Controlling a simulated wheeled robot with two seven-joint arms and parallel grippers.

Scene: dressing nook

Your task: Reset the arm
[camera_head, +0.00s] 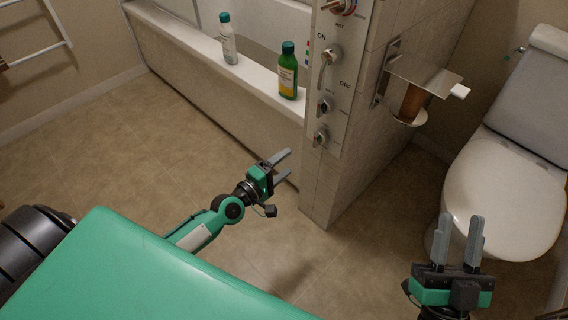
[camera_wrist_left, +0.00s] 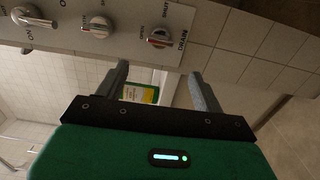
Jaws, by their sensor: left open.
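My left gripper (camera_head: 282,166) is in the middle of the head view, in front of the bathtub's side and left of the tiled pillar. Its two grey fingers are apart with nothing between them. My right gripper (camera_head: 462,238) is at the lower right of the head view, in front of the toilet. Its fingers stand apart and hold nothing.
A control panel (camera_head: 338,80) with knobs is on the tiled pillar (camera_head: 345,180). A white bottle (camera_head: 228,42) and a green bottle (camera_head: 288,75) stand on the bathtub rim (camera_head: 185,38). A paper holder (camera_head: 425,75) and toilet (camera_head: 505,190) are at right. Floor at left is clear.

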